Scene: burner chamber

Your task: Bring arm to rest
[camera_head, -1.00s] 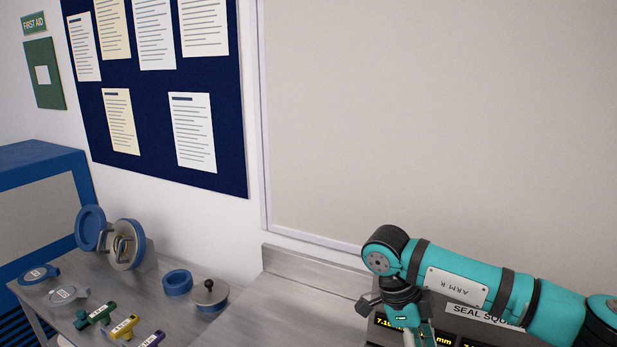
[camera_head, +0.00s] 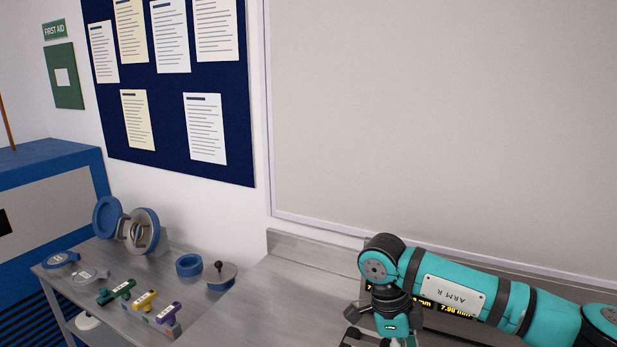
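My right arm, teal with black bands and a label reading "ARM R", comes in from the right over the metal bench. Its wrist bends down at the elbow-like black joint. My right gripper (camera_head: 375,338) hangs below it at the bottom edge, mostly cut off by the frame, and its fingers cannot be judged. My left arm and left gripper do not show.
A display with yellow readouts (camera_head: 452,308) is partly behind my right arm. On the left bench are a blue-lidded round chamber (camera_head: 145,232), a blue ring (camera_head: 189,265), a knobbed disc (camera_head: 220,274), and green (camera_head: 117,291), yellow (camera_head: 145,300) and purple (camera_head: 168,312) T-shaped pieces. Bare bench (camera_head: 270,300) lies between.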

